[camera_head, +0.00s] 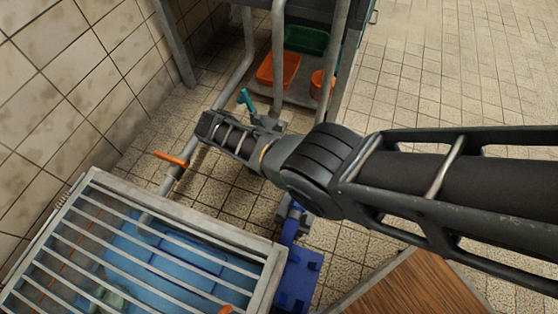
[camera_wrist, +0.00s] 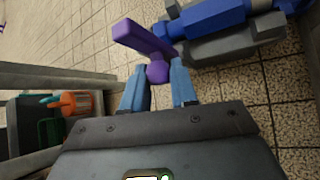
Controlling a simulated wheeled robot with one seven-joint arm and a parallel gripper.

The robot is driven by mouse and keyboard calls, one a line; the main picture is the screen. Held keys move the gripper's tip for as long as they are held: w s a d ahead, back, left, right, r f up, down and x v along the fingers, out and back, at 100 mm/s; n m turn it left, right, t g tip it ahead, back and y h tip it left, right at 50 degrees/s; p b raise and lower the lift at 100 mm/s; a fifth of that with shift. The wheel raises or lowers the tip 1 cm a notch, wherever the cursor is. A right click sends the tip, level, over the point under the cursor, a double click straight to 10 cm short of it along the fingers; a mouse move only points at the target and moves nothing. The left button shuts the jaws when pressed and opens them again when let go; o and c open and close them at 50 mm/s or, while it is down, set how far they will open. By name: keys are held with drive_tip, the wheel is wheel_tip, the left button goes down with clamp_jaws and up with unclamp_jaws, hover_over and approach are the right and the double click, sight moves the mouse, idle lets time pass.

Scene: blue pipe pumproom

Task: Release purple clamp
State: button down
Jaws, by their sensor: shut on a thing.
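The purple clamp (camera_wrist: 148,42) shows in the wrist view as a bar with a rounded knob at its lower end. My gripper (camera_wrist: 162,80) has its two blue fingers on either side of the knob and is shut on the clamp. In the wrist view the clamp lies close beside a blue and grey pipe piece (camera_wrist: 230,20). I cannot tell whether the two touch. In the head view my arm hides the gripper and the clamp.
A barred metal crate (camera_head: 262,262) with blue contents stands at lower left. A wooden top (camera_head: 410,285) is at lower right. A metal-legged rack holds an orange tray (camera_head: 278,70) and a green tray (camera_head: 306,39). An orange-handled pipe (camera_head: 171,159) is left of my arm. Tiled floor is open at upper right.

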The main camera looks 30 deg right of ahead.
drive_tip(key=shift+d+f, duration=0.2)
drive_tip(key=shift+f, duration=0.1)
drive_tip(key=c, duration=0.9)
unclamp_jaws()
drive_tip(key=shift+v, duration=4.05)
drive_tip(key=shift+a+f, duration=0.1)
drive_tip(key=shift+f, duration=0.05)
drive_tip(key=shift+c, duration=0.3)
